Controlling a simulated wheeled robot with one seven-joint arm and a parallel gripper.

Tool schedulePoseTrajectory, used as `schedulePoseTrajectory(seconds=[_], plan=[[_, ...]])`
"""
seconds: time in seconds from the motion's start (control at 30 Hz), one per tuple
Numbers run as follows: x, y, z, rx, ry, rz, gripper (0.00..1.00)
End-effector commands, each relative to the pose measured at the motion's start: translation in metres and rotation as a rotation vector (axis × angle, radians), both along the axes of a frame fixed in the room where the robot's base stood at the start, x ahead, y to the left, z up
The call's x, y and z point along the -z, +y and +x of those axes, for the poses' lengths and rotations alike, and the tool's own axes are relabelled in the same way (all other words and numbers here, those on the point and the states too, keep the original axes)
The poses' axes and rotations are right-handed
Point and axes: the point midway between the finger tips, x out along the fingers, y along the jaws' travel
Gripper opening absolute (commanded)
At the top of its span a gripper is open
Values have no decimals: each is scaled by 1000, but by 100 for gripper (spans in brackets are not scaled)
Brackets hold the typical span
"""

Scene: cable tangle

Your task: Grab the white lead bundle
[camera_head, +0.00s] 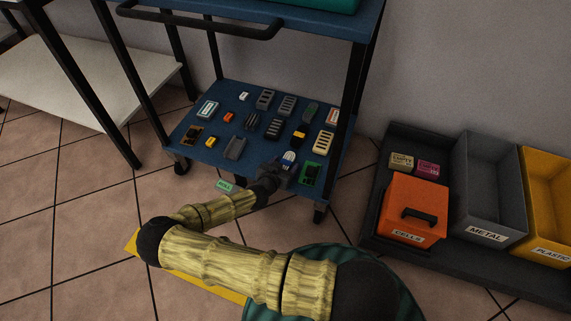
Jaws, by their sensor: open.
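A small white object (290,156) with bluish stripes, perhaps the white lead bundle, lies on the lower shelf of the blue cart (208,154), towards its front right. My gripper (286,167) is right at this object, reaching in over the shelf's front edge. The jaws are open; the gripper hides the object's near end, and I cannot tell whether the fingers touch it. Another small white piece (244,96) lies near the back left of the shelf.
Several small parts crowd the shelf, including a green board (311,173) just right of my gripper and a grey channel piece (235,148) to the left. Cart posts flank the shelf. An orange cells box (408,234) and a metal bin (484,196) stand right.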

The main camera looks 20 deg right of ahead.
Motion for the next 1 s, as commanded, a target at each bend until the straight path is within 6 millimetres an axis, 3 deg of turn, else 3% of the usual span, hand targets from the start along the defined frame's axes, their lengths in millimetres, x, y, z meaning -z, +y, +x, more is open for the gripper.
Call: schedulePoseTrajectory(seconds=[0.03, 0.3, 0.67, 1.0], plan=[[0, 0, 0, 0, 0, 0, 62], [0, 0, 0, 0, 0, 0, 12], [-8, 0, 0, 0, -1, 1, 12], [-68, 0, 0, 2, -2, 2, 12]])
